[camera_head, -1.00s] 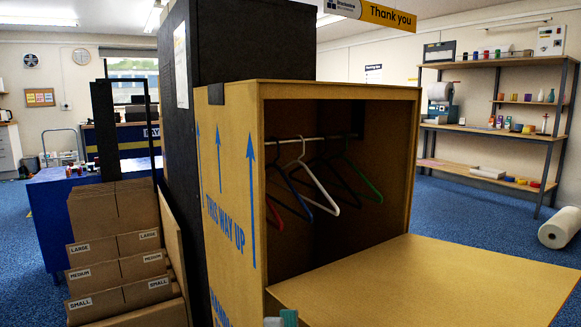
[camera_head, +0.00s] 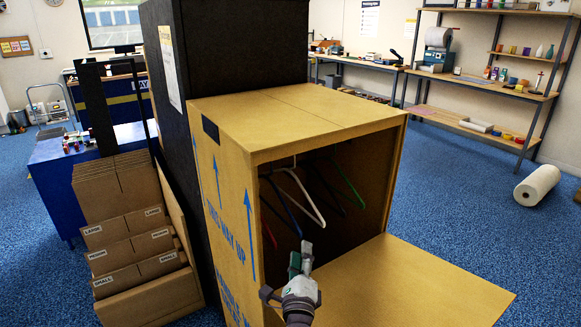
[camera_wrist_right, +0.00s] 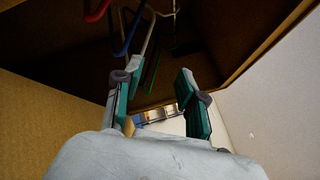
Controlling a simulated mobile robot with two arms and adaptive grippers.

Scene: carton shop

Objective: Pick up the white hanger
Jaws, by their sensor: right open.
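The white hanger (camera_head: 306,195) hangs inside the open wardrobe carton (camera_head: 222,190), between a blue hanger (camera_head: 284,210) and dark hangers. My right gripper (camera_head: 301,257) is open and empty at the carton's front opening, below the white hanger and apart from it in the head view. In the right wrist view its two teal-padded fingers (camera_wrist_right: 160,75) point up into the carton. The white hanger (camera_wrist_right: 145,42) shows there just beyond the left fingertip; whether they touch I cannot tell. My left gripper is out of view.
A red hanger (camera_head: 268,227) hangs left and a green hanger (camera_head: 348,180) right. The carton's lowered flap (camera_head: 410,285) sticks out in front. Stacked flat cartons (camera_head: 130,235) stand at left.

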